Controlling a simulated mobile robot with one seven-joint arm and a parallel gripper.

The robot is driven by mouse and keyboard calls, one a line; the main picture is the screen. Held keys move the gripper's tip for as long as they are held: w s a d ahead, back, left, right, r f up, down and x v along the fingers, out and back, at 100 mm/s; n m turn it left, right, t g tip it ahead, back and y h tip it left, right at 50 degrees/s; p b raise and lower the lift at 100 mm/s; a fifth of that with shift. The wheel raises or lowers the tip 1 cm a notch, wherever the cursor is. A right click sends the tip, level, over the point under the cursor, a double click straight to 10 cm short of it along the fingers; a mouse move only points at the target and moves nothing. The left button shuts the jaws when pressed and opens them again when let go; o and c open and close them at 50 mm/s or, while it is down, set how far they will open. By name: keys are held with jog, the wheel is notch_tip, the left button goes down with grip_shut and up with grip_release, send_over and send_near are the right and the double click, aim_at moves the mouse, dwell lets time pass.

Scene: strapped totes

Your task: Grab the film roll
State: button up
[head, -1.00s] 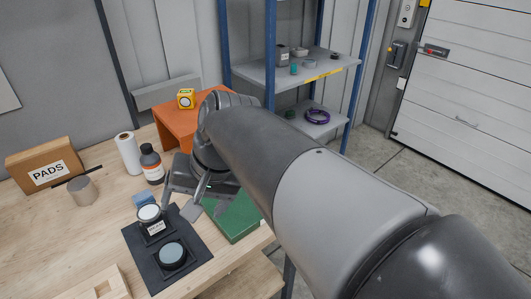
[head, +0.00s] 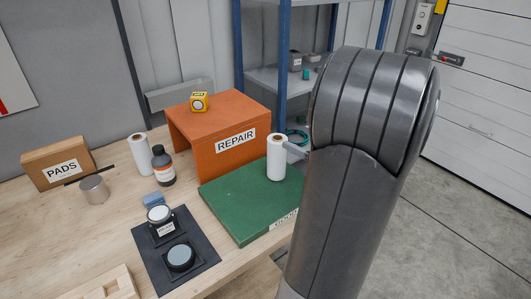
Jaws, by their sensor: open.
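A white film roll (head: 277,160) with a brown core stands upright at the far right part of the green board (head: 235,207). A second white roll (head: 138,155) stands on the bench at the left, beside a dark bottle. My gripper (head: 296,150) is just right of the roll on the green board. Only a grey piece of it shows, close to the roll's upper side; I cannot tell whether they touch. The rest is hidden behind my arm. The gripper is open.
An orange REPAIR stand (head: 217,138) with a yellow box (head: 199,101) on top is behind the board. The bottle (head: 163,166), a metal cup (head: 94,189), the PADS carton (head: 58,163) and a black mat (head: 190,254) are to the left. A blue-framed shelf is behind.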

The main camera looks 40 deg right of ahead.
send_near(284, 157)
jog(key=d+x, duration=0.1)
jog(key=x, duration=0.3)
jog(key=shift+w+a+r, duration=0.1)
jog(key=shift+w+a, duration=0.05)
jog(key=shift+a, duration=0.4)
jog(key=x, duration=0.5)
jog(key=shift+w, duration=0.1)
jog(key=shift+d+x, duration=0.1)
jog(key=shift+x, duration=1.25)
jog(key=shift+d+x, duration=0.15)
jog(key=shift+x, duration=1.15)
jog(key=shift+c, duration=0.5)
jog(key=c, duration=1.2)
